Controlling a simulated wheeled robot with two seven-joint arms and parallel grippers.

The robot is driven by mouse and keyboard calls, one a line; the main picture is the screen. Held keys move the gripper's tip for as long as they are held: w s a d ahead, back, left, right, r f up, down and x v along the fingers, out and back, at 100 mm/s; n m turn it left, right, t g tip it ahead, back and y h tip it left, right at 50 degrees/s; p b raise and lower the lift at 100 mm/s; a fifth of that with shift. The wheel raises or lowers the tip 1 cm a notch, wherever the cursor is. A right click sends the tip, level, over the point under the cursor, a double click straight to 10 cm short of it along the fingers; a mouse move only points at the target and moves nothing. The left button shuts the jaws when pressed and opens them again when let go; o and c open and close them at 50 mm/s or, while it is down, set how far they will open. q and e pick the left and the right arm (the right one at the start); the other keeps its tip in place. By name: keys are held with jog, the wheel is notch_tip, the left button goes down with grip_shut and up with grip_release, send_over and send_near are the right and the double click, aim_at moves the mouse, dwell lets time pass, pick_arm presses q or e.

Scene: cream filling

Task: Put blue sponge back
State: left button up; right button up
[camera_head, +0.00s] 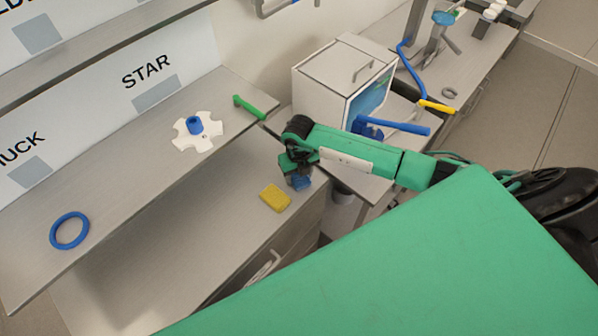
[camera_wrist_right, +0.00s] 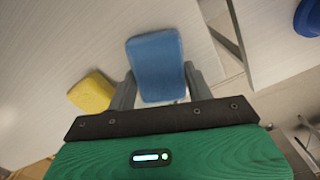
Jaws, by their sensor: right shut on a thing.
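My right gripper (camera_head: 298,182) reaches over the lower counter (camera_head: 165,240) from the right. It is shut on the blue sponge (camera_head: 302,183). In the right wrist view, the blue sponge (camera_wrist_right: 157,65) sits between the two dark fingers of the right gripper (camera_wrist_right: 158,92). A yellow sponge (camera_head: 275,197) lies on the counter just beside it; it also shows in the right wrist view (camera_wrist_right: 92,92). I cannot tell whether the blue sponge touches the counter. My left gripper is not in view.
An upper shelf holds a blue ring (camera_head: 69,230), a white star-shaped plate (camera_head: 186,140) with a blue part, and a green-handled tool (camera_head: 249,107). The lower counter's left part is clear.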

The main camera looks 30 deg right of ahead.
jog(key=shift+f, duration=0.1)
jog(key=shift+f, duration=0.15)
jog(key=o, duration=1)
jog(key=shift+c, duration=0.2)
jog(key=shift+r, duration=0.35)
notch_tip(320, 180, up, 12)
jog(key=b, duration=0.4)
jog(key=shift+b, duration=0.4)
